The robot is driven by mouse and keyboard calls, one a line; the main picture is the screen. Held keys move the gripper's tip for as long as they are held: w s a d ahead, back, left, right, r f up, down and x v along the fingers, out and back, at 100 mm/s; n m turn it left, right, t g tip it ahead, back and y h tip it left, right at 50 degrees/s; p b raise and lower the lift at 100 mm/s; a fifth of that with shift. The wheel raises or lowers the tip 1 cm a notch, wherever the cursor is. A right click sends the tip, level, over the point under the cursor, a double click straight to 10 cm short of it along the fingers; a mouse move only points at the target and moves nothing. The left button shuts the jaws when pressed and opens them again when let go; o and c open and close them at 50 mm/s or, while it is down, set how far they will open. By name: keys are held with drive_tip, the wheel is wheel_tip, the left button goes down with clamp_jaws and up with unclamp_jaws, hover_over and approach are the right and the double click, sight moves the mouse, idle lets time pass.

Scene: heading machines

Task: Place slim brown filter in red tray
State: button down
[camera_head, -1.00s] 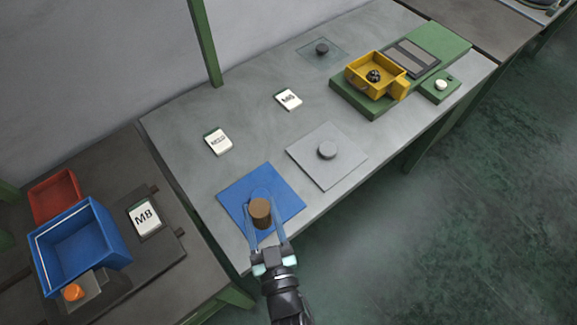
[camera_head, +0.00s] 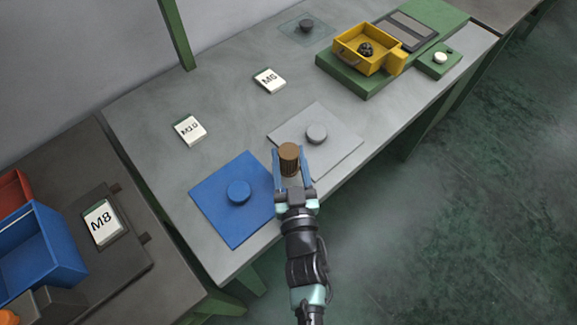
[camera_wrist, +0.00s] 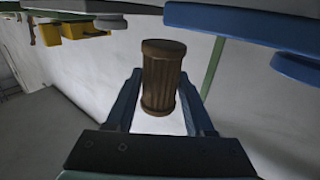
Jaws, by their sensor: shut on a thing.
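The slim brown filter (camera_head: 289,158) is a ribbed cylinder held between the blue fingers of my gripper (camera_head: 291,172), which is shut on it. It is raised, in front of the grey square plate in the head view. In the wrist view the brown filter (camera_wrist: 161,78) stands between both fingers of my gripper (camera_wrist: 165,100). The red tray (camera_head: 14,190) is at the far left of the head view, cut off by the frame edge and partly hidden behind a blue bin.
The blue bin (camera_head: 45,240) stands by an M8 sign (camera_head: 103,222) on the dark left bench. The blue plate (camera_head: 215,205) and grey plate (camera_head: 340,140) each carry a round knob. A yellow tray (camera_head: 368,48) sits on a green base at the back right. M10 (camera_head: 190,130) and M6 (camera_head: 269,81) signs stand behind.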

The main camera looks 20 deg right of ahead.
sight(290, 175)
drive_tip(key=shift+f, duration=1.4)
drive_tip(key=shift+b, duration=0.35)
drive_tip(key=shift+f, duration=0.25)
drive_tip(key=shift+c, duration=1.4)
unclamp_jaws()
drive_tip(key=shift+r, duration=0.1)
drive_tip(key=shift+r, duration=0.1)
drive_tip(key=shift+r, duration=0.15)
drive_tip(key=v, duration=1.2)
drive_tip(key=shift+b, duration=0.4)
